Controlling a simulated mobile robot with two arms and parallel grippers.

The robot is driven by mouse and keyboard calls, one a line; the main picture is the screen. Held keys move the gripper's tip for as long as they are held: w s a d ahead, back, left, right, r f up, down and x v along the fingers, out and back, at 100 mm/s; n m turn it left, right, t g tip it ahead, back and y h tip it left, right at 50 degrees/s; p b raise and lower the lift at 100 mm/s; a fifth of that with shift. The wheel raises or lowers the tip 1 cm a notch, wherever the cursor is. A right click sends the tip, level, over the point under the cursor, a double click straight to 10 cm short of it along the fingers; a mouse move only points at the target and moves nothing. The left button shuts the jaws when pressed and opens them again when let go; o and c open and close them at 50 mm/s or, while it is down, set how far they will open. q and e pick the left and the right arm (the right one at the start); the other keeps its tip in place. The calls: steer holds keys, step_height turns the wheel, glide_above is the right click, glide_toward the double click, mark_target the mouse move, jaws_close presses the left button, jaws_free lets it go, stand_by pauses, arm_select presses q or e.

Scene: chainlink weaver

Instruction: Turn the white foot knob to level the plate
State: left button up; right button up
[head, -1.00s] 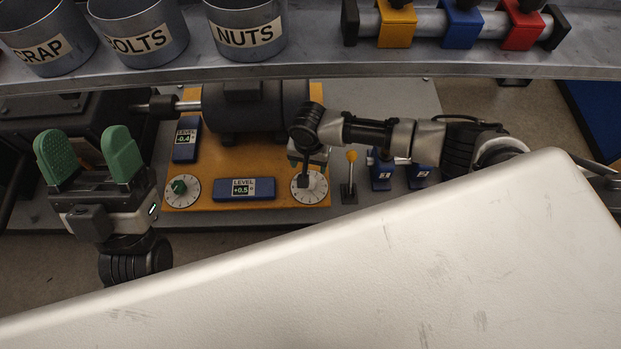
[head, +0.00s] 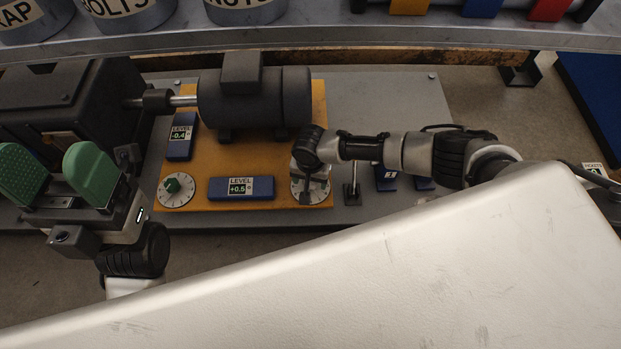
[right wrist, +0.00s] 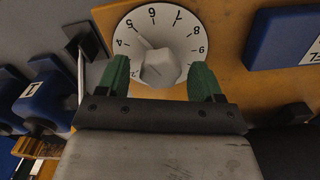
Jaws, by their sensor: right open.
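The white foot knob (right wrist: 160,68) sits on a numbered white dial (right wrist: 187,24) at a corner of the orange plate (head: 220,165). In the right wrist view, my right gripper (right wrist: 160,80) is open, with one green finger on each side of the knob; I cannot tell whether they touch it. In the head view my right wrist hides the knob and most of its dial (head: 322,196). The front level (head: 241,188) reads +0.5 and the side level (head: 181,136) reads -0.4. My left gripper (head: 55,180) is open and empty at the left.
A dark motor (head: 255,97) stands on the plate. A lever (head: 352,190) and blue blocks (head: 386,178) are right of it. A metal shelf (head: 330,38) with bins crosses the back.

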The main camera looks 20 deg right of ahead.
steer(key=c, duration=0.9)
steer(key=shift+c, duration=0.2)
